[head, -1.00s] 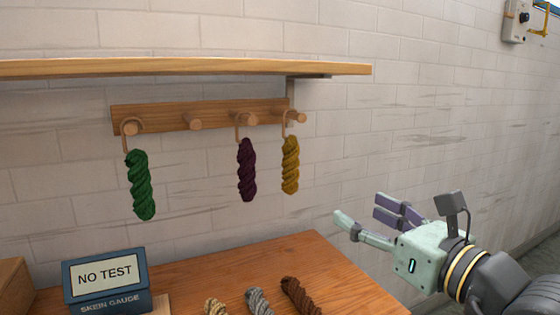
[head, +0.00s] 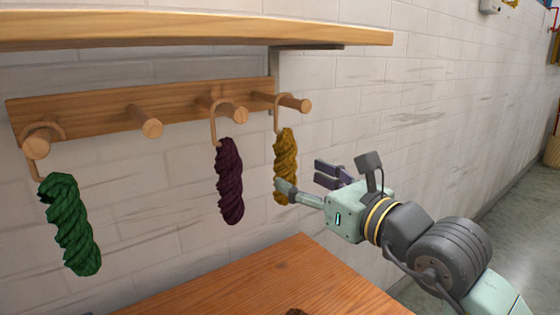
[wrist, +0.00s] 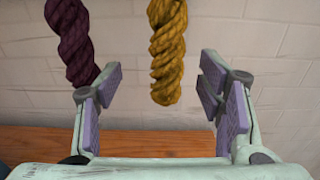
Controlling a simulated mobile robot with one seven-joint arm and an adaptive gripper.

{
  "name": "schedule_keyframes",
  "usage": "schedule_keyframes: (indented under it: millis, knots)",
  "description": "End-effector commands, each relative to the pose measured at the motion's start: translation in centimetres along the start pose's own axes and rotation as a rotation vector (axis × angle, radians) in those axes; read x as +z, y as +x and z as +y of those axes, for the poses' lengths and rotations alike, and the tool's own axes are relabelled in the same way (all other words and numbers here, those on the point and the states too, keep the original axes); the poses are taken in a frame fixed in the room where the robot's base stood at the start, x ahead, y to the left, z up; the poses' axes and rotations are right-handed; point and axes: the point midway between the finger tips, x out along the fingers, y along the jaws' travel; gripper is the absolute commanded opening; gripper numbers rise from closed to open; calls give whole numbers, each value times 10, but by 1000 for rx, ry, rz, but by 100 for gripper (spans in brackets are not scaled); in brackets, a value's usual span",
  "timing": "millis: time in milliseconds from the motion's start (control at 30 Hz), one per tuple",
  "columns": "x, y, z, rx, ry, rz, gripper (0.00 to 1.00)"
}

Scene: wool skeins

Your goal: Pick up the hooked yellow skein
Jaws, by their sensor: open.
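The yellow skein (head: 285,150) hangs by a loop from the rightmost peg of the wooden rack. My gripper (head: 306,182) is at its lower right in the head view, and one finger overlaps the skein's lower part there. In the wrist view my gripper (wrist: 160,92) is open and empty. The yellow skein (wrist: 167,50) hangs ahead, between the two fingers in the picture and nearer the right one. Its lower end shows above the palm; its top is out of the wrist view. I cannot tell whether a finger touches it.
A dark purple skein (head: 230,180) hangs just left of the yellow one; it also shows behind the left finger in the wrist view (wrist: 70,40). A green skein (head: 70,223) hangs far left. A shelf (head: 190,28) runs above the peg rack (head: 85,108). A wooden table (head: 260,282) lies below.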

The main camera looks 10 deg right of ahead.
Motion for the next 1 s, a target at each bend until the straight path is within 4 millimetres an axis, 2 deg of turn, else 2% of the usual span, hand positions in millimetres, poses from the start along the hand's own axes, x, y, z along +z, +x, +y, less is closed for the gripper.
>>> schedule_keyframes:
  millis: [100, 300, 600, 867, 1000]
  knots:
    - [2, 16, 0, 1, 1, 1, 62]
    - [2, 31, -2, 1, 3, 0, 62]
    - [-1, 72, -8, 1, 2, 1, 62]
    - [-3, 76, -8, 0, 1, -1, 62]
    - [-3, 75, -8, 0, 2, -1, 54]
